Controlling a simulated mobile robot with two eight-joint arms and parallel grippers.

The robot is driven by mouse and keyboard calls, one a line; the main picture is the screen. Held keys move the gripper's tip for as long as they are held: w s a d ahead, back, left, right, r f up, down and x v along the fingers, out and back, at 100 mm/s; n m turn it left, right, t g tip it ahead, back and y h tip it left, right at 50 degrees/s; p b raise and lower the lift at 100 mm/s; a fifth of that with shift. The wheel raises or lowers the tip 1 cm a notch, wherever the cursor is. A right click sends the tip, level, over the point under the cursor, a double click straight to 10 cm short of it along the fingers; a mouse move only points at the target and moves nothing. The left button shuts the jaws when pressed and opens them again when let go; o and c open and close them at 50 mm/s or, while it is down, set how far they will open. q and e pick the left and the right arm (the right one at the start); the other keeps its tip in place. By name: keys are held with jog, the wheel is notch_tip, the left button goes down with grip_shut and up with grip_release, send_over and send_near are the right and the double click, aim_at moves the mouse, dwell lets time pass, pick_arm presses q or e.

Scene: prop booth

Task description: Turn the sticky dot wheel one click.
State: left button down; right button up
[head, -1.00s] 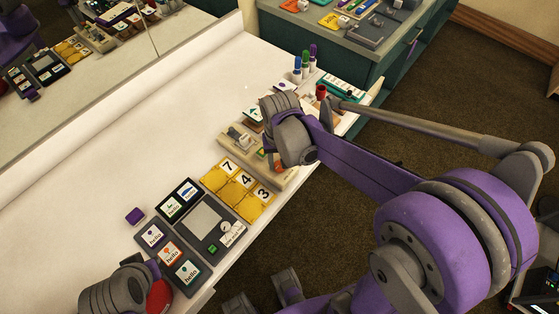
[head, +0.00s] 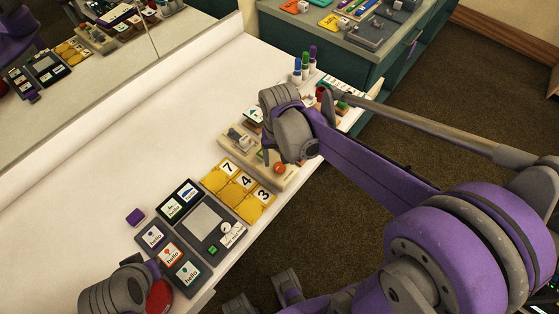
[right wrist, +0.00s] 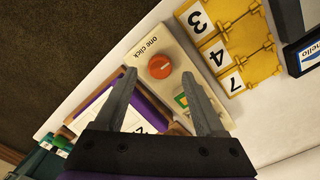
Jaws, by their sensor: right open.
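The sticky dot wheel appears to be the round orange-red knob (head: 279,168) on a beige board (head: 290,182) near the table's front edge. In the right wrist view the knob (right wrist: 160,66) sits by a printed "one click" label on the board (right wrist: 178,46). My right gripper (right wrist: 159,76) is open and empty, its fingertips on either side of the knob in that view. The gap between them and the knob cannot be judged. In the head view this gripper (head: 268,156) partly covers the board. My left gripper (head: 152,270) is at lower left, its fingers mostly hidden.
Yellow number cards (head: 238,191) and a dark console with hello cards (head: 205,225) lie left of the board. A red round thing (head: 160,296) is beside my left gripper. Markers (head: 305,64) stand behind my right arm. The white table (head: 130,130) is clear at back left.

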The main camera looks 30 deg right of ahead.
notch_tip(320, 180, up, 8)
jog(key=shift+r+p, duration=0.15)
jog(key=shift+p, duration=0.25)
dwell(0.3)
jog(key=n+t+p, duration=0.2)
jog(key=n+t, duration=0.2)
jog(key=t, duration=0.1)
send_near(280, 167)
jog(key=s+a, duration=0.3)
jog(key=s, duration=0.2)
jog(key=shift+s+n, duration=0.3)
jog(key=shift+s, duration=0.1)
dwell(0.8)
